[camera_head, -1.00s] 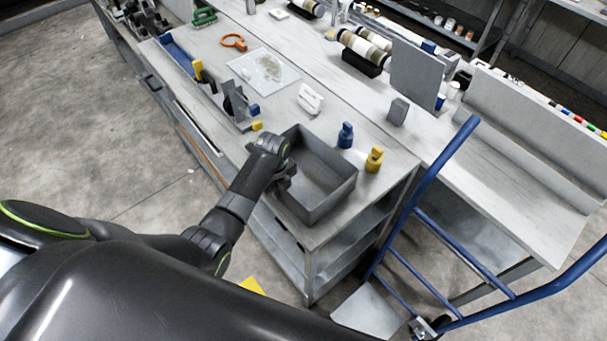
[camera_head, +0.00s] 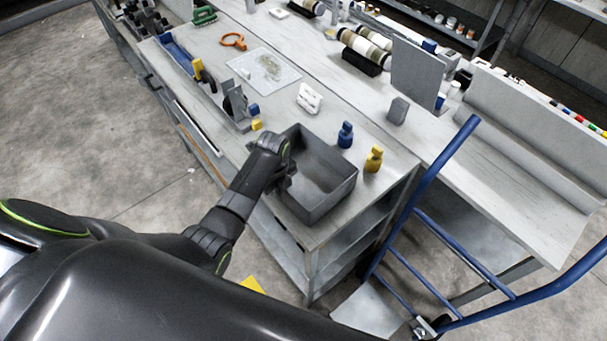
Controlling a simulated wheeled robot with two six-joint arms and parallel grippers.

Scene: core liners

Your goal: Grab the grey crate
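The grey crate (camera_head: 335,199) is an open, empty box near the right end of the workbench. My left arm comes in from the left, and my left gripper (camera_head: 284,181) is at the crate's left wall. The fingers are small, dark and partly hidden by the wrist, so I cannot tell whether they are open or closed on the wall. My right gripper is not in view.
A blue bottle (camera_head: 345,135) and a yellow bottle (camera_head: 373,159) stand just behind the crate. A white rack (camera_head: 308,98) and a small yellow block (camera_head: 256,125) are beyond it. A blue-framed hand truck (camera_head: 430,185) stands right of the bench. Floor at left is clear.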

